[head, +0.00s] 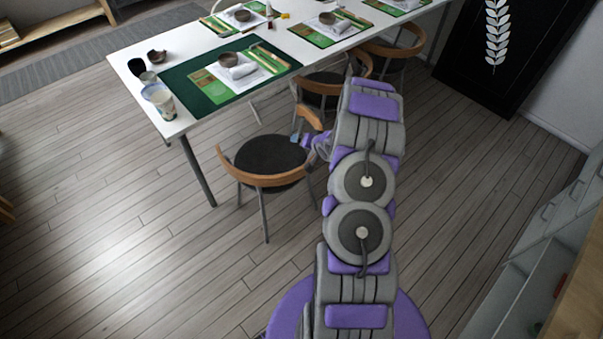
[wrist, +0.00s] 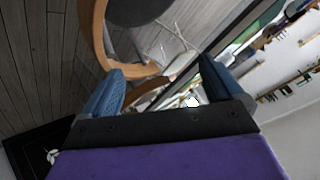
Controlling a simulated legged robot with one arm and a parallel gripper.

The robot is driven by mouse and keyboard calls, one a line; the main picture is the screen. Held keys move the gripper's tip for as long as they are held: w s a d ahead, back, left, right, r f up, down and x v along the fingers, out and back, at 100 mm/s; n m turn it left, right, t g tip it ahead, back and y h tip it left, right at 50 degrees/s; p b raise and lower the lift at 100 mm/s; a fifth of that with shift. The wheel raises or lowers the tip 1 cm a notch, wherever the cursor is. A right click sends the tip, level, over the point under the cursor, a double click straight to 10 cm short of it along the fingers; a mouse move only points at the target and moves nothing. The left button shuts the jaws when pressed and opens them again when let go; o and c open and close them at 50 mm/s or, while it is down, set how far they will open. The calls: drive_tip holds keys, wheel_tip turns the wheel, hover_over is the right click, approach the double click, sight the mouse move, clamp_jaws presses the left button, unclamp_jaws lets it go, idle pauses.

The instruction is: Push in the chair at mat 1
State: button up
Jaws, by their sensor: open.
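The near chair (head: 270,160), with a black round seat and a curved wooden back rail, stands pulled out from the near end of the white table (head: 135,82). Mat 1 is probably the dark green mat (head: 205,100) at that end, but no number shows. My gripper (head: 302,138) is beside the chair's right side, close to the wooden rail. In the wrist view, my gripper (wrist: 170,92) is open, with blue fingers apart and the curved rail (wrist: 100,40) just beyond the left finger. I cannot tell whether it touches. My arm hides part of the chair's right side.
Other chairs (head: 395,48) stand along the table's right side. A paper cup (head: 163,104) and bowls sit at the table's near corner. A black panel (head: 500,50) and grey cabinets (head: 550,215) are at the right. The floor (head: 110,220) left of the chair is clear.

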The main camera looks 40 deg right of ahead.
drive_tip(key=s+d+f+m+t, duration=0.1)
drive_tip(key=s+d+f, duration=0.15)
drive_tip(key=f, duration=0.35)
drive_tip(key=m+t+y+p, duration=0.1)
drive_tip(key=m+t, duration=0.6)
drive_tip(key=m, duration=0.1)
approach(301, 174)
drive_tip(key=w+b, duration=0.1)
drive_tip(key=w, duration=0.1)
drive_tip(key=w+b, duration=0.1)
drive_tip(key=w, duration=0.1)
drive_tip(key=w+d+b, duration=0.1)
drive_tip(key=w+b, duration=0.1)
drive_tip(key=shift+w+d+f, duration=0.1)
drive_tip(key=shift+w+f, duration=0.15)
drive_tip(key=shift+f, duration=0.15)
drive_tip(key=w, duration=0.3)
drive_tip(key=w+a, duration=0.1)
drive_tip(key=shift+w+a+r+p, duration=0.1)
drive_tip(key=shift+w+r+p, duration=0.05)
drive_tip(key=shift+r+p, duration=0.2)
drive_tip(key=shift+w, duration=0.2)
drive_tip(key=shift+d+f, duration=0.15)
drive_tip(key=shift+d, duration=0.3)
drive_tip(key=shift+c, duration=0.6)
drive_tip(key=shift+a, duration=0.3)
drive_tip(key=c, duration=0.6)
drive_tip(key=shift+s+d, duration=0.1)
clamp_jaws()
